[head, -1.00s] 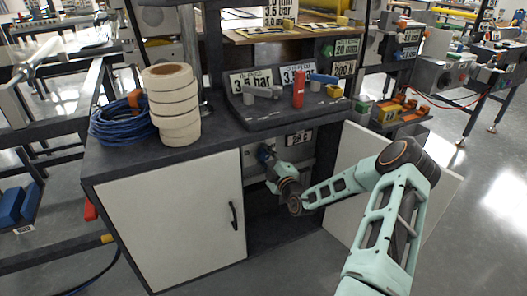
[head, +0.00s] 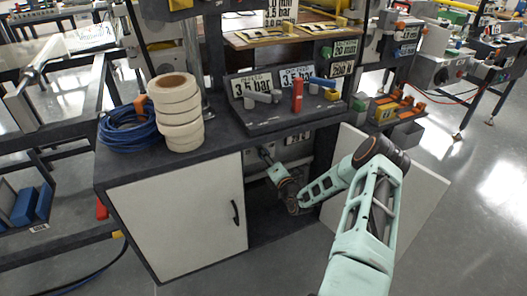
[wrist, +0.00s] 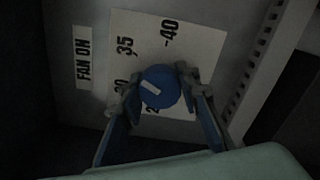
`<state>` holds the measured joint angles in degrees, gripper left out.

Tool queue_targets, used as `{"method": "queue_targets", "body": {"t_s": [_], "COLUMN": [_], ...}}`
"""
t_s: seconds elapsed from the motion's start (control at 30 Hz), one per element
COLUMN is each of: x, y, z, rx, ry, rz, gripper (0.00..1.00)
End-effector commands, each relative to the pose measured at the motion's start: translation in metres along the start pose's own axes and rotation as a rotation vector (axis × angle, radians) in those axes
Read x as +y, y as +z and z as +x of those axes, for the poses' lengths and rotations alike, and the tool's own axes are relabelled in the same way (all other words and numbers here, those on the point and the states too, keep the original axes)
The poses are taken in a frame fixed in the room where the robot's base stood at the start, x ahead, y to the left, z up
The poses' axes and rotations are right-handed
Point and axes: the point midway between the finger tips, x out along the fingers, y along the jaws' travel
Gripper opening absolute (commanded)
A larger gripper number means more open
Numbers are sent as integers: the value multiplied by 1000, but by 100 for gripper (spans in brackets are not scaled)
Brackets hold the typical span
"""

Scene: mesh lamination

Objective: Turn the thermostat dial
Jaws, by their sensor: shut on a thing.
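The thermostat dial (wrist: 160,86) is a round blue knob with a white pointer mark, seen in the wrist view. It sits on a pale scale plate (wrist: 148,40) with numbers such as 35 and 40; the lower numbers are partly hidden. My gripper (wrist: 156,88) is shut on the dial, with one fingertip on each side. In the head view my gripper (head: 264,152) reaches into the open cabinet bay under the bench, and the dial is hidden there.
A "FAN ON" label (wrist: 83,59) is left of the scale, and a perforated rail (wrist: 258,55) is at right. The cabinet (head: 180,215) has a closed white door at left and an open door (head: 425,195) right of my arm. Tape rolls (head: 178,110) stand on the bench.

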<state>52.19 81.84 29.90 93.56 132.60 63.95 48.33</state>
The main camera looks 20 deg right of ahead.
Motion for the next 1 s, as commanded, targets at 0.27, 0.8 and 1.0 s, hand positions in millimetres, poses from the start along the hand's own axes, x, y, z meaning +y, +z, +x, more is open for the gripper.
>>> {"method": "queue_targets", "body": {"t_s": [0.27, 0.8, 1.0], "x": [1, 1, 0], "y": [0, 0, 0], "z": [0, 0, 0], "rx": [1, 1, 1], "ry": [0, 0, 0], "rz": [-264, -777, -967], "gripper": [6, 6, 6]}}
